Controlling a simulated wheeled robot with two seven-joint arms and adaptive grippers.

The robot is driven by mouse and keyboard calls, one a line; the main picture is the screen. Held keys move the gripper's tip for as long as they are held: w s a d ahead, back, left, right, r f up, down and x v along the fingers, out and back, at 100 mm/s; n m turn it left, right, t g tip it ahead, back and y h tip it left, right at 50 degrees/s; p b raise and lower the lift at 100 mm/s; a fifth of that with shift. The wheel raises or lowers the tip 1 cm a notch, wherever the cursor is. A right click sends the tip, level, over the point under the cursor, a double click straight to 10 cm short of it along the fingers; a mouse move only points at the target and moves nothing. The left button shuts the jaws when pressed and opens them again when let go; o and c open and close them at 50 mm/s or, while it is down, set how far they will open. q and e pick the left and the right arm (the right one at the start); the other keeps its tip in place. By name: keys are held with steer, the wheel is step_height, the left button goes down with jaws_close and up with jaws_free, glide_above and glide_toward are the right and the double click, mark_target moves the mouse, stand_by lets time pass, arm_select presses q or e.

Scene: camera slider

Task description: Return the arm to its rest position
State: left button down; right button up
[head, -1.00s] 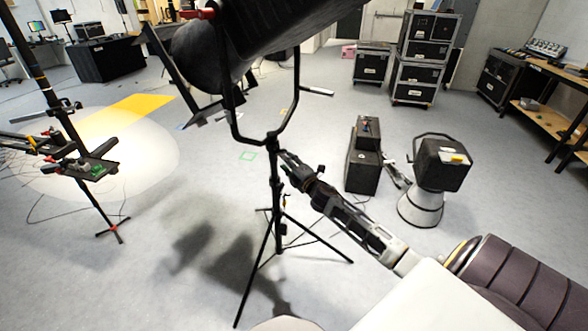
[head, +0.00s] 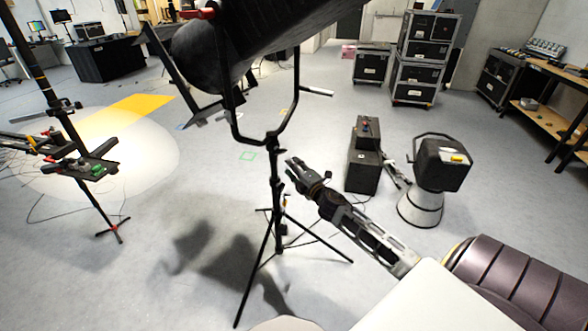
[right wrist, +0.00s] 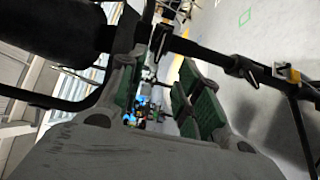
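My right arm reaches in from the lower right of the head view. Its gripper (head: 293,166) is just right of the upper pole of a black light stand (head: 274,178), with a small gap in the picture. In the right wrist view the two green-padded fingers of the right gripper (right wrist: 162,92) are spread apart with nothing between them. The stand's yoke and pole show beyond the fingers. The stand carries a large black lamp (head: 262,30). My left gripper is in neither view.
The camera slider (head: 85,168) stands on its own support at the left. A black box (head: 363,172) and a lamp on a white conical base (head: 421,207) are on the floor right of my gripper. Stacked cases (head: 417,72) stand behind. Stand legs spread over the floor in front.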

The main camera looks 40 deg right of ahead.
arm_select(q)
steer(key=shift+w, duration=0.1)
arm_select(e)
steer(key=shift+m, duration=0.3)
